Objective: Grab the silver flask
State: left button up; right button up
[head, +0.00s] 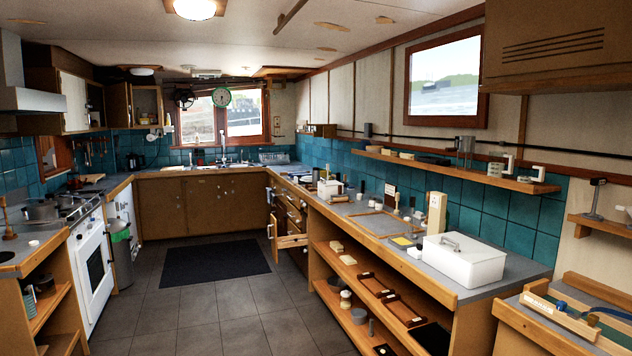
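I cannot make out a silver flask for certain. A grey metallic cylinder (466,147) stands upright on the long wooden wall shelf at the right, and a smaller grey cylinder (367,130) stands near that shelf's far end. Either could be a flask, but they are too small to tell. Neither of my grippers shows in the head view, and no arm is in the picture.
A long counter (500,283) with open shelves runs along the right, bearing a white lidded box (460,260) and many small items. A white stove (92,268) and bin (121,255) line the left.

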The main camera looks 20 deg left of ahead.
aim_at(315, 172)
jog(key=i+j+u, duration=0.35)
jog(key=i, duration=0.25)
jog(key=i+j+u, duration=0.4)
jog(key=i, duration=0.25)
jog(key=i+u, duration=0.35)
jog(key=i, duration=3.65)
jog(key=i+z, duration=0.1)
jog(key=i, duration=0.45)
jog(key=i+j, duration=0.15)
jog(key=i, duration=0.45)
jog(key=i+z, duration=0.15)
jog(key=i, duration=0.4)
jog(key=i+j+z, duration=0.15)
jog(key=i+z, duration=0.3)
jog(key=i+j+z, duration=0.2)
jog(key=z, duration=0.25)
jog(key=i+j+z, duration=0.25)
jog(key=z, duration=0.2)
jog(key=i+j+z, duration=0.2)
jog(key=j+z, duration=0.25)
jog(key=j, duration=0.1)
